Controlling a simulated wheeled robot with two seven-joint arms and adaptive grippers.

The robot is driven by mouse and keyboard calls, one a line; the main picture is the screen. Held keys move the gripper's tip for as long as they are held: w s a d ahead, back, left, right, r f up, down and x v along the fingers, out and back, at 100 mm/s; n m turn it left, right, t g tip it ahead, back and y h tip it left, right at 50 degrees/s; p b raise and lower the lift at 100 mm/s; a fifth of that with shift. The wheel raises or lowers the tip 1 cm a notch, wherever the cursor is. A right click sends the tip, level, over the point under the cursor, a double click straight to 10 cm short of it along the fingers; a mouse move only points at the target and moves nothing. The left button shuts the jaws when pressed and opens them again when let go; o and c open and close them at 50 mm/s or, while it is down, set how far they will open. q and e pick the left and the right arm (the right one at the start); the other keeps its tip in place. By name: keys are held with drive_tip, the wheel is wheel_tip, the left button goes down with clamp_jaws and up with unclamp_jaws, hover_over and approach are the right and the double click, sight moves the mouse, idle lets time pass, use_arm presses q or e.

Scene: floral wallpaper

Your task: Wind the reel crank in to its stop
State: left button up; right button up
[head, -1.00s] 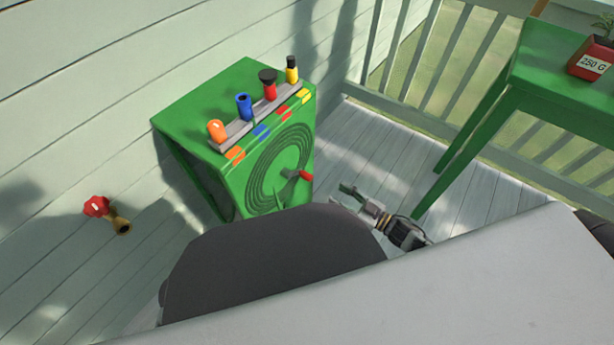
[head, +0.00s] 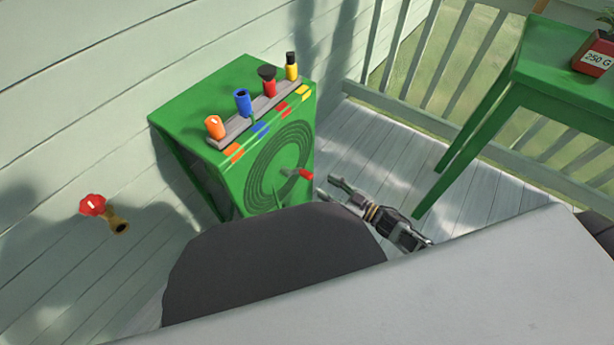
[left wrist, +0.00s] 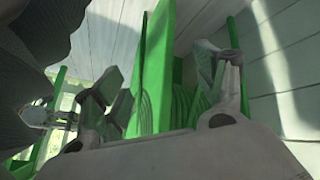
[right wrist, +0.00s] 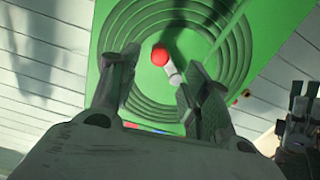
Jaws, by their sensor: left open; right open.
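The reel (head: 266,172) shows as dark concentric rings on the front face of a green cabinet (head: 185,110). Its crank has a red knob (head: 306,174) on a short grey arm, pointing right in the head view. My right gripper (head: 330,187) is open just right of the knob, apart from it. In the right wrist view the red knob (right wrist: 159,56) and grey crank arm (right wrist: 175,74) lie ahead, between the open fingers (right wrist: 155,80) but beyond the tips. My left gripper (left wrist: 165,80) is open and empty by the cabinet's green side; in the head view it is hidden.
Orange (head: 214,127), blue (head: 243,102), red (head: 267,80) and yellow (head: 291,66) nozzles stand on a grey rack atop the cabinet. A tap with a red handle (head: 92,205) is on the wall at left. A green table (head: 540,60) holds a red pot (head: 597,52) at right.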

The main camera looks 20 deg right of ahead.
sight(312, 178)
drive_tip(key=b+x, duration=0.2)
drive_tip(key=x, duration=0.4)
drive_tip(key=shift+w+a, duration=0.15)
drive_tip(key=shift+w, duration=0.15)
drive_tip(key=shift+w+a+b, duration=0.3)
drive_tip(key=shift+w+a, duration=0.15)
drive_tip(key=shift+w, duration=0.1)
use_arm(q)
drive_tip(key=shift+w+d+f, duration=0.1)
drive_tip(key=shift+d+f, duration=0.05)
drive_tip(key=shift+f, duration=0.6)
drive_tip(key=shift+w+d+f, duration=0.1)
drive_tip(key=shift+d+f, duration=0.05)
drive_tip(key=shift+f, duration=0.55)
use_arm(e)
drive_tip(key=shift+w+a, duration=0.35)
drive_tip(key=shift+w, duration=0.1)
use_arm(q)
drive_tip(key=shift+s+h, duration=0.1)
drive_tip(key=shift+h, duration=0.2)
use_arm(e)
drive_tip(key=shift+c, duration=0.3)
drive_tip(key=c, duration=0.7)
use_arm(q)
drive_tip(key=shift+s+f, duration=0.35)
drive_tip(key=shift+s, duration=0.05)
use_arm(e)
clamp_jaws()
